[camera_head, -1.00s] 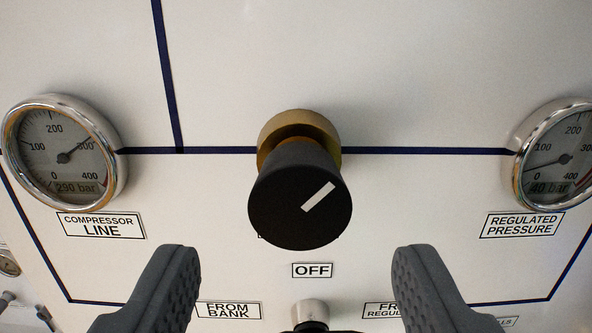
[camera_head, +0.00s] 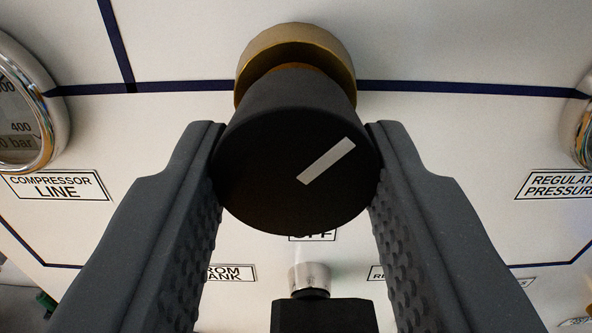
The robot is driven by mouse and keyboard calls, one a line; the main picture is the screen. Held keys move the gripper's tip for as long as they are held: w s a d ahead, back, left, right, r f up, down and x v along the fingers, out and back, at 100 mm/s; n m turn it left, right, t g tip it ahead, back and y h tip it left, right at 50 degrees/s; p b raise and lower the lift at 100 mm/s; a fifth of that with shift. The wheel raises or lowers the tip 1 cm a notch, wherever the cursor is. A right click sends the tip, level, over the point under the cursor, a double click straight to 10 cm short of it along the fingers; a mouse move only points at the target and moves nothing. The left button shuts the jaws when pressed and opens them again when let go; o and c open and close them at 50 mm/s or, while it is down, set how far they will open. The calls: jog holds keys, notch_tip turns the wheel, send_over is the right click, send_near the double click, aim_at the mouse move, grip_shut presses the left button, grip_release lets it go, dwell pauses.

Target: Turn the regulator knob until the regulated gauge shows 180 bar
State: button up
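The regulator knob (camera_head: 265,185) is a black round knob on a brass collar (camera_head: 300,45), in the middle of the view. Its white pointer mark (camera_head: 326,160) slants up to the right. My gripper (camera_head: 294,132) has one finger on each side of the knob, both fingertips against its sides; it looks shut on the knob. The regulated pressure gauge (camera_head: 584,125) shows only its chrome rim at the right edge, so its reading is hidden now. Its label, regulated pressure (camera_head: 556,184), is cut off by the frame.
The compressor line gauge (camera_head: 50,120) is partly in view at the left. A small metal-tipped black fitting (camera_head: 310,278) sits low in the middle, between my fingers. The OFF label is mostly hidden behind the knob. The panel above is clear.

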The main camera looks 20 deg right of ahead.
jog(key=shift+m, duration=0.4)
jog(key=shift+r+m, duration=0.15)
jog(key=shift+m, duration=0.65)
jog(key=shift+a, duration=0.1)
jog(key=shift+m+p, duration=0.65)
jog(key=shift+m, duration=0.15)
jog(key=o, duration=1)
jog(key=shift+s, duration=0.1)
